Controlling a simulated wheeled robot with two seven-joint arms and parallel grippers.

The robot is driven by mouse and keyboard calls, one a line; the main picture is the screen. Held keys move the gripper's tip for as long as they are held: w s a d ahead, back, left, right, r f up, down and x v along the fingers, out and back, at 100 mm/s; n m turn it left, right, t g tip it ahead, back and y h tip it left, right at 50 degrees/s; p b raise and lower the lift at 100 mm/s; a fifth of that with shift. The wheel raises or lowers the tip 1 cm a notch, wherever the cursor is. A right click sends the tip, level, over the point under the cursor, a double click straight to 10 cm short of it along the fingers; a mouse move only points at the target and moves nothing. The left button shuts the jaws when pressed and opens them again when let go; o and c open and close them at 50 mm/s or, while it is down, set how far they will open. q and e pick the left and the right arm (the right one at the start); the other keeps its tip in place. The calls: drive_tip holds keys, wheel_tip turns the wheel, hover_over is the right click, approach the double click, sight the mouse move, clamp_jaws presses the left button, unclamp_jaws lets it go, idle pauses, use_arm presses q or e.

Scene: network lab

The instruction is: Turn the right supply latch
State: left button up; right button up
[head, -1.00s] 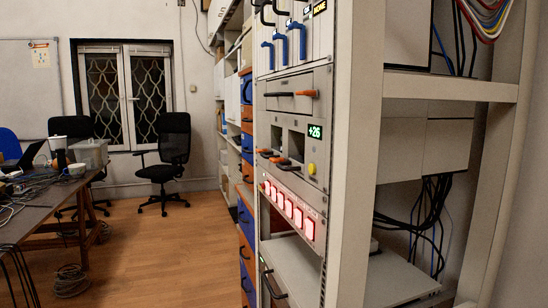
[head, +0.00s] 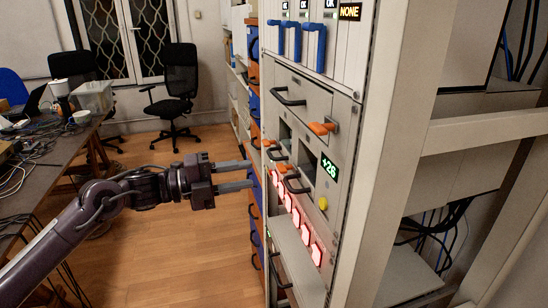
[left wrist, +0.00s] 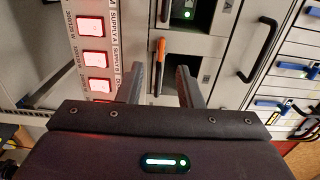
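The rack's two side-by-side supplies each have a small orange latch and a black handle. The right supply's orange latch (head: 281,168) is the right one of this low pair. In the left wrist view, an orange latch (left wrist: 160,52), apparently the same one, lies ahead between my fingers and points up the picture. My left gripper (head: 248,174) is open and empty, just left of the rack face in the head view. Its two fingers (left wrist: 160,72) stand apart in the left wrist view. Contact with the latch cannot be told. My right gripper is out of view.
Red-lit buttons (head: 297,216) run below the supplies. A drawer above has another orange latch (head: 323,129) and a black handle (head: 287,97). Blue handles (head: 292,42) sit higher. A green display (head: 329,167) and yellow knob (head: 323,203) are to the right. A cluttered table (head: 50,165) stands left.

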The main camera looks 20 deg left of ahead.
sight(278, 168)
use_arm(q)
drive_tip(key=p+x, duration=0.1)
drive_tip(key=x, duration=0.2)
drive_tip(key=p+x, duration=0.1)
drive_tip(key=x, duration=0.2)
drive_tip(key=shift+w+d+r+p, duration=0.2)
drive_tip(key=shift+d+r+p, duration=0.05)
drive_tip(key=shift+d+p, duration=0.1)
drive_tip(key=shift+w+d+f, duration=0.15)
drive_tip(key=shift+w+d, duration=0.1)
drive_tip(key=shift+d, duration=0.1)
clamp_jaws()
